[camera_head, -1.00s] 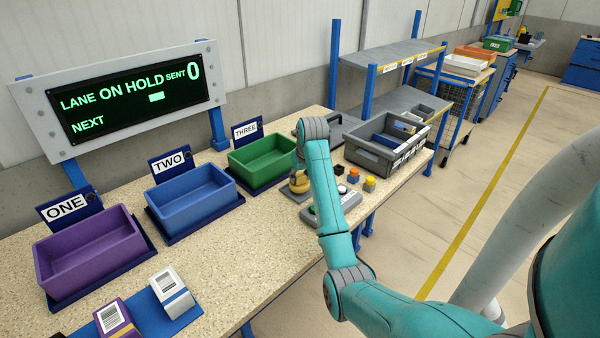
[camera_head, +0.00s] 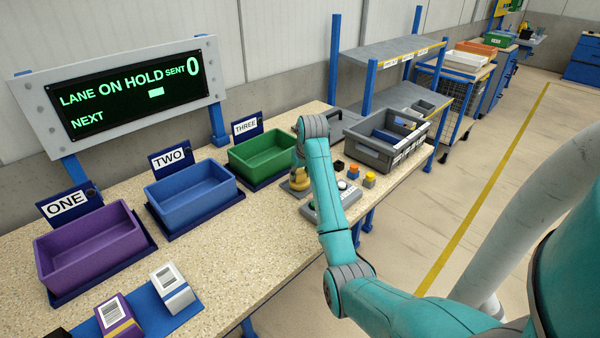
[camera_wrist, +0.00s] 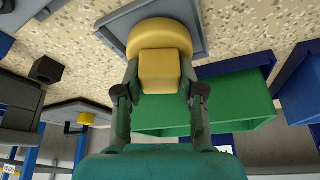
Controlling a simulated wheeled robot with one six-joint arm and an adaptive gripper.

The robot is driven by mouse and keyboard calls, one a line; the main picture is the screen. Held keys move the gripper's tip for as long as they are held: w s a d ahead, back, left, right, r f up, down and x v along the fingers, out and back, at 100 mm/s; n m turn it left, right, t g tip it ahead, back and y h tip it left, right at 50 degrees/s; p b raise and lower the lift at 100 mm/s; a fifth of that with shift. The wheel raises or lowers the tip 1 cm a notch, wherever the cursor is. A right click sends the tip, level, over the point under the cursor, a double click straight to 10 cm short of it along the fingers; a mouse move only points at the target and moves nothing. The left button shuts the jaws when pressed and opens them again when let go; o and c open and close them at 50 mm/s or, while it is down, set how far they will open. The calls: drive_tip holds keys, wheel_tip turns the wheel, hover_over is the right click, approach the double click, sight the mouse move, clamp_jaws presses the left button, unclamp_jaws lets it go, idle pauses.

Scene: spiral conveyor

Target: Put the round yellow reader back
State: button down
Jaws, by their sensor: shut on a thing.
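The round yellow reader (camera_wrist: 160,68) has a round head and a block-shaped grip. My gripper (camera_wrist: 160,92) is shut on the grip, with one finger on each side, in the wrist view. The reader's head is over a dark grey round part on a grey square plate (camera_wrist: 112,24); I cannot tell whether it touches. In the head view the reader (camera_head: 300,179) is partly hidden behind my arm, at the grey plate (camera_head: 286,190) on the speckled table. My fingers are hidden there.
A green bin (camera_head: 258,158) stands close to the plate, with blue (camera_head: 190,203) and purple (camera_head: 90,268) bins further left. A button panel (camera_head: 352,194) and grey crate (camera_head: 372,155) are at the right. The display (camera_head: 130,95) reads LANE ON HOLD. The table's middle is clear.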

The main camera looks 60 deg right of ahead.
drive_tip(key=shift+f, duration=0.4)
drive_tip(key=c, duration=0.6)
unclamp_jaws()
drive_tip(key=shift+v, duration=3.8)
